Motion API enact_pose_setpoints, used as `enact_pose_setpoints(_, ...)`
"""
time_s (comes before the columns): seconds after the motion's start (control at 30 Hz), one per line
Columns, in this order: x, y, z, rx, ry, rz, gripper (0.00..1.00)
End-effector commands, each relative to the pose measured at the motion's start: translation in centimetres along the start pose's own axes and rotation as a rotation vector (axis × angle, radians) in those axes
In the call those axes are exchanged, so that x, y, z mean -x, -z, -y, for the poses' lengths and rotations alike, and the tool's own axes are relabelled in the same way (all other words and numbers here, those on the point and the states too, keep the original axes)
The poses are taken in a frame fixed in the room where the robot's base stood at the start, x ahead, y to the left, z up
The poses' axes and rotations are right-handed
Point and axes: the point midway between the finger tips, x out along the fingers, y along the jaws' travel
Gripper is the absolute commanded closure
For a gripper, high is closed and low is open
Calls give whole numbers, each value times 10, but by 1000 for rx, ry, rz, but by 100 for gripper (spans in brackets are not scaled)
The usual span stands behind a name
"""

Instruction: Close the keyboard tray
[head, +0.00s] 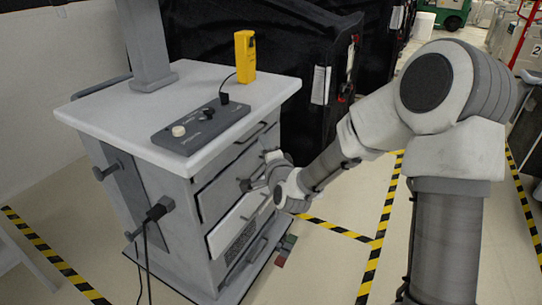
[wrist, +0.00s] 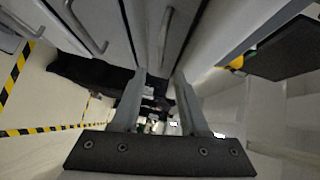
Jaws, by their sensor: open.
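A grey cart (head: 180,185) has several drawer-like fronts with bar handles. One pale front, apparently the keyboard tray (head: 228,231), stands out from the cart's face below the upper drawers. How far it is out is hard to tell. My gripper (head: 262,171) is at the cart's front, close to the handles, above this pale front. In the wrist view, my gripper's two fingers (wrist: 160,74) are apart with nothing held between them. A bar handle (wrist: 165,36) shows just beyond the fingertips. Contact with it cannot be told.
On the cart top are a control box (head: 202,125) and a yellow device (head: 245,57). A plug with cables (head: 156,212) sticks out of the cart's side. A dark covered cart (head: 300,60) stands behind. Striped floor tape (head: 340,229) crosses open floor at the right.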

Motion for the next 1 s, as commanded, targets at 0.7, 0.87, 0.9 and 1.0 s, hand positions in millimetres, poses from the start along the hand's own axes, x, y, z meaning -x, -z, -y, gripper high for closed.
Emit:
enact_pose_setpoints(0.7, 64, 0, -1, -1, -2, 0, 56)
enact_pose_setpoints(0.87, 65, 0, 0, 11, -7, 2, 56)
enact_pose_setpoints(0.9, 66, 0, 2, 31, -16, 5, 56)
enact_pose_setpoints(1.0, 71, 1, 10, 135, -60, 18, 56)
